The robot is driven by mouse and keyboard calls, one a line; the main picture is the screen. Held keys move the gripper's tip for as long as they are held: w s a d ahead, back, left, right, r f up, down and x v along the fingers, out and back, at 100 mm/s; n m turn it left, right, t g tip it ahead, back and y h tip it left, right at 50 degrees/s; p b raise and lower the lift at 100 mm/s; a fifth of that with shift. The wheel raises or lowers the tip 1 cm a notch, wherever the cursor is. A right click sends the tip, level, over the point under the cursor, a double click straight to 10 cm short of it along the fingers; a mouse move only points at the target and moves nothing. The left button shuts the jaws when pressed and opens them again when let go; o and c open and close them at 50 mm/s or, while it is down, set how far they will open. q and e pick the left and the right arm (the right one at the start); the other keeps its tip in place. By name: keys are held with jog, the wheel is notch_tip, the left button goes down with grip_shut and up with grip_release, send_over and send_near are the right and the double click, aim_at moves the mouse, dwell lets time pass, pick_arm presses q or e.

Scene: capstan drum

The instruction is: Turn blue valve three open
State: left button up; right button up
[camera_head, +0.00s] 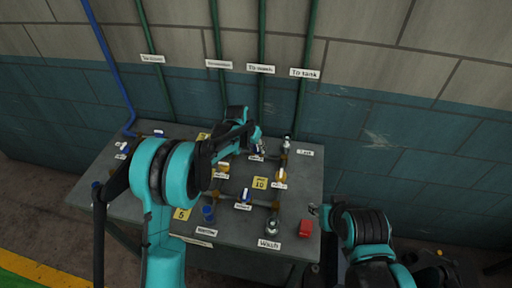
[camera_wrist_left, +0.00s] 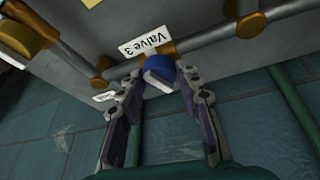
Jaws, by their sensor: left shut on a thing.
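The blue valve three (camera_wrist_left: 184,74) has a blue knob with a pale face and sits on a brass pipe fitting beside its "Valve 3" label (camera_wrist_left: 146,42). In the left wrist view the two fingers of my left gripper (camera_wrist_left: 162,86) are on either side of the knob, closed on it. In the head view my left gripper (camera_head: 257,138) reaches over the back of the grey table, and its arm and fingers mostly hide this valve. My right gripper (camera_head: 316,210) is by the table's right edge, away from the valves; its fingers are too small to read.
Green pipes (camera_head: 306,90) run up the wall behind.

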pick_arm(q)
jog(key=n, duration=0.2)
jog(key=n+y, duration=0.1)
jog(key=shift+s+d+n+t, duration=0.1)
jog(key=shift+d+n+t, duration=0.1)
jog(key=shift+n+t, duration=0.2)
jog(key=n+y, duration=0.1)
jog(key=n, duration=0.2)
jog(key=shift+d+n+y+b, duration=0.15)
jog(key=shift+n+y+b, duration=0.15)
jog(key=shift+y, duration=0.1)
jog(key=n+y, duration=0.1)
jog(key=n, duration=0.2)
jog(key=shift+d+n, duration=0.15)
jog(key=shift+n, duration=0.15)
jog(key=shift+n+g+y, duration=0.3)
jog(key=shift+n+y, duration=0.5)
jog(key=shift+n, duration=0.8)
jog(key=o, duration=1.1)
jog(key=shift+o, duration=0.2)
